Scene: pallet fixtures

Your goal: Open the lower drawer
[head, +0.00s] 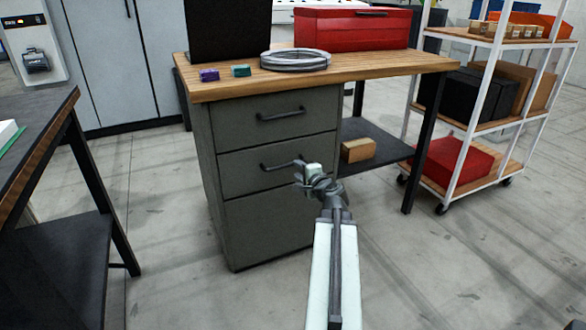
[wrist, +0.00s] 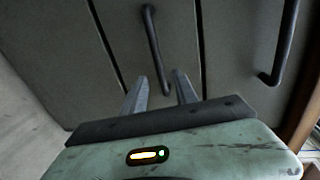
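The grey cabinet under the wooden-topped bench has an upper drawer (head: 240,112) and a lower drawer (head: 235,170), each with a dark bar handle. Both look closed. The lower drawer's handle (head: 270,167) is partly hidden behind my gripper (head: 301,170), which is at its right end. In the wrist view, the lower handle (wrist: 152,45) runs down between the two separated fingers of my gripper (wrist: 160,88). The fingers are open; whether they touch the handle I cannot tell. The upper handle (wrist: 285,45) is off to the right there.
Below the drawers is a larger plain panel (head: 265,225). A dark shelf (head: 375,145) with a cardboard box (head: 358,150) is right of the cabinet. A wheeled rack (head: 470,165) stands farther right, another bench (head: 60,230) at left. The floor in front is clear.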

